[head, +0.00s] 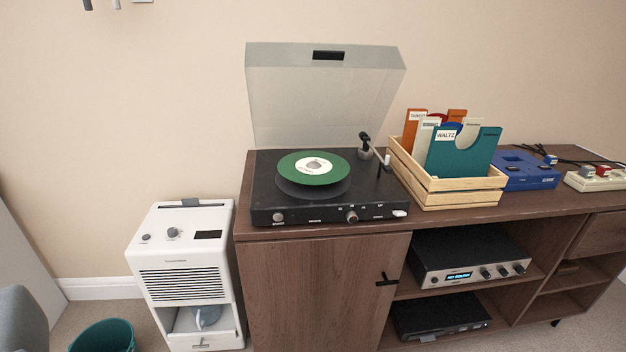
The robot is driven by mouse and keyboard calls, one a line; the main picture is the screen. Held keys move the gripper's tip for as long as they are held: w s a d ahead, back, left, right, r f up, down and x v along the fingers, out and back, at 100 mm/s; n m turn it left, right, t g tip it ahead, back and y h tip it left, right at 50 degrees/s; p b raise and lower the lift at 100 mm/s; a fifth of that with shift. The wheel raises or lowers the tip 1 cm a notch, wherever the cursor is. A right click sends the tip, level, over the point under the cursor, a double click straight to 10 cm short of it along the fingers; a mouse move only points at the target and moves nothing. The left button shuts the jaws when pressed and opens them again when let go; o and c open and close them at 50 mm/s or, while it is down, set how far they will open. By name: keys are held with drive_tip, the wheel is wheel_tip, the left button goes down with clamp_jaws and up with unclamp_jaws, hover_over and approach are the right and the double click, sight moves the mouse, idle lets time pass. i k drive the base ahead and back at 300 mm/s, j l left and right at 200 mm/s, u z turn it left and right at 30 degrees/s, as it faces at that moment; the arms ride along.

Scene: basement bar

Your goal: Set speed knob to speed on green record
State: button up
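A record player (264,198) with a black body stands on the left end of a wooden sideboard, its translucent lid (322,98) raised. A green record (290,175) with a pale label lies on the platter. I cannot read a speed on the label. The speed knob (352,216) seems to be the round knob right of centre on the front panel, below small markings too small to read. Its pointer direction cannot be told. Another small knob (278,217) sits at the front left. The tonearm (366,147) is at the right. My gripper is not in view.
A wooden crate (466,199) of record sleeves stands right of the player, with a blue box (526,172) beyond it. A white appliance (183,270) stands left of the sideboard (320,290). A teal bin (104,336) and grey furniture (20,318) are at lower left.

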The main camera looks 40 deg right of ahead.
sight(351, 216)
drive_tip(key=z, duration=0.35)
drive_tip(key=k+z, duration=0.15)
drive_tip(key=z, duration=0.2)
drive_tip(key=l+z, duration=0.1)
drive_tip(key=z, duration=0.3)
